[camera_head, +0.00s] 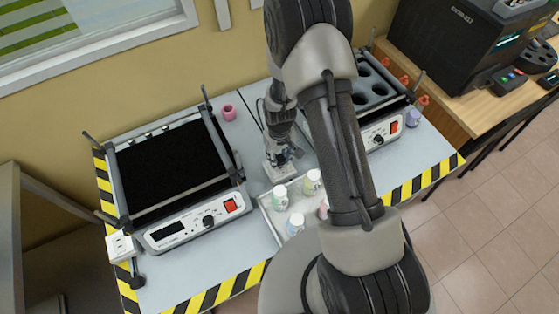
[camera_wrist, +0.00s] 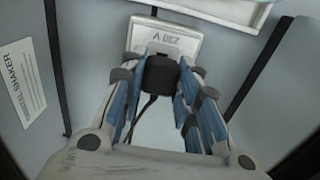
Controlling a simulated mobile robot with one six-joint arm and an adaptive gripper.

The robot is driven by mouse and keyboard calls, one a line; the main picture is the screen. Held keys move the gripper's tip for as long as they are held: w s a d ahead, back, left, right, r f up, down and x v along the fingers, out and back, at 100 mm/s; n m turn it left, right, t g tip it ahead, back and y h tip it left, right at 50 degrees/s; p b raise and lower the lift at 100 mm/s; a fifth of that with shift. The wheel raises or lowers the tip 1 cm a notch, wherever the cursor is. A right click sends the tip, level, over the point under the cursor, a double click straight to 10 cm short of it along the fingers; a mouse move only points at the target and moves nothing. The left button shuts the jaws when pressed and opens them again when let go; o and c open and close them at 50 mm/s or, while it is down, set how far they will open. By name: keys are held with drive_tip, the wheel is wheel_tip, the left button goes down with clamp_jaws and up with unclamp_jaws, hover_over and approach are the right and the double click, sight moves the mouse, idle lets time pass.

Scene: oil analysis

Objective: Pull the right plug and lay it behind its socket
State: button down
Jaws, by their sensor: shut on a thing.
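The black right plug (camera_wrist: 160,74) is between the fingertips of my gripper (camera_wrist: 161,80) in the wrist view, with its dark cord (camera_wrist: 143,108) trailing toward the wrist. My gripper is shut on it. The white socket (camera_wrist: 168,41) shows just beyond the plug, with its printed label facing the camera. The plug overlaps the socket's near part, so I cannot tell whether it is seated or apart. In the head view my gripper (camera_head: 289,154) is over the same socket (camera_head: 278,172) on the grey table; the plug is hidden there.
A shaker (camera_head: 183,232) with a black top stands left, and a block with round wells (camera_head: 375,92) right. A tray (camera_head: 264,208) with several capped bottles is in front of the socket. A pink ring (camera_head: 229,112) lies behind. Another white socket (camera_head: 121,246) is at the left front.

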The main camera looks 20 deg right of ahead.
sight(279, 158)
drive_tip(key=shift+r+p, duration=1.3)
drive_tip(key=shift+r, duration=0.8)
